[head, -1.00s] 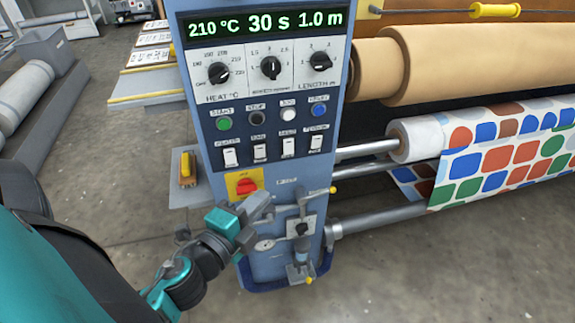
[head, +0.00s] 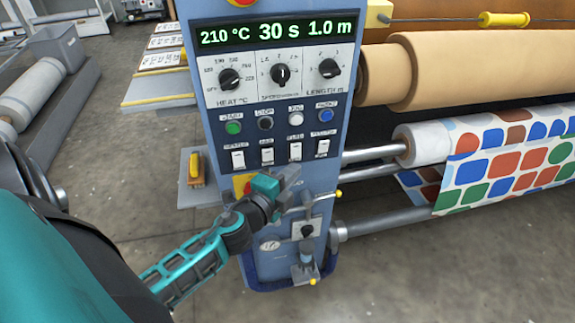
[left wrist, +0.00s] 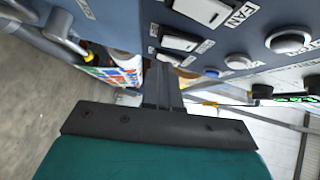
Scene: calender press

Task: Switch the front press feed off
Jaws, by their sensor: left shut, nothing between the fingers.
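The front press panel (head: 262,178) is a blue upright with a row of white rocker switches under the coloured buttons. Their labels are small in the head view; the third rocker (head: 295,151) may be the feed, but I cannot read it surely. In the left wrist view one rocker (left wrist: 205,10) is labelled FAN, and another rocker (left wrist: 180,42) lies beyond it. I cannot tell which way the rockers are tipped. My left gripper (head: 290,174) is shut and empty, just below the rocker row; its fingers (left wrist: 161,88) also show in the left wrist view.
A red knob on a yellow plate (head: 240,184) is partly hidden behind my gripper. Levers and a valve (head: 306,230) sit lower on the panel. Dials (head: 281,75) and a display are above. Rollers with patterned cloth (head: 500,165) stand to the right.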

